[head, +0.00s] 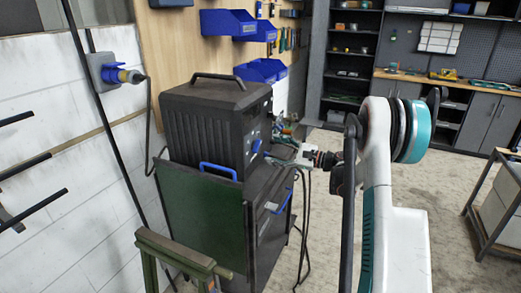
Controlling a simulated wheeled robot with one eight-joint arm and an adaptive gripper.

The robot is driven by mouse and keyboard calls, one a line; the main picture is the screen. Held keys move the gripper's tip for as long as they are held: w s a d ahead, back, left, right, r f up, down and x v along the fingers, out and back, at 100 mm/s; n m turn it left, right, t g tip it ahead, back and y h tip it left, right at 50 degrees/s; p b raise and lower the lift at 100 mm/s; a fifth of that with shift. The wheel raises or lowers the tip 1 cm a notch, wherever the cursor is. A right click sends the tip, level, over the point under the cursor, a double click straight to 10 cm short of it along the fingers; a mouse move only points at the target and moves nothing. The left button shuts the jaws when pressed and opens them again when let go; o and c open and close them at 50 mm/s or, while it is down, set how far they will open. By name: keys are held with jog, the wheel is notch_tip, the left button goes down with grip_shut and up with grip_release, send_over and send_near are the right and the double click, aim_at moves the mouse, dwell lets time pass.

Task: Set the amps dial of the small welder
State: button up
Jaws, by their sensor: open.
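The small welder (205,118) is a dark box with ribbed sides and a top handle, standing on a cart at the left of centre. Its front panel faces right and shows at a steep slant. A blue knob-like part (256,146) sits low on that panel; I cannot tell if it is the amps dial. Dial markings are too small to read. My gripper (278,156) is open, just right of the lower front panel and pointing at it. Its fingertips are small here, and I cannot tell whether they touch anything.
The cart (265,235) carries a green panel (200,215) on its near side, with cables hanging at its right. A green metal stand (180,250) is in the foreground. A plug and socket (110,72) are on the left wall. Open floor (420,180) lies right.

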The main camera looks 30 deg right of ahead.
aim_at(259, 146)
jog(key=b+x, duration=0.1)
jog(key=x, duration=0.5)
jog(key=shift+w+a, duration=0.2)
jog(key=shift+w, duration=0.05)
jog(key=c, duration=1)
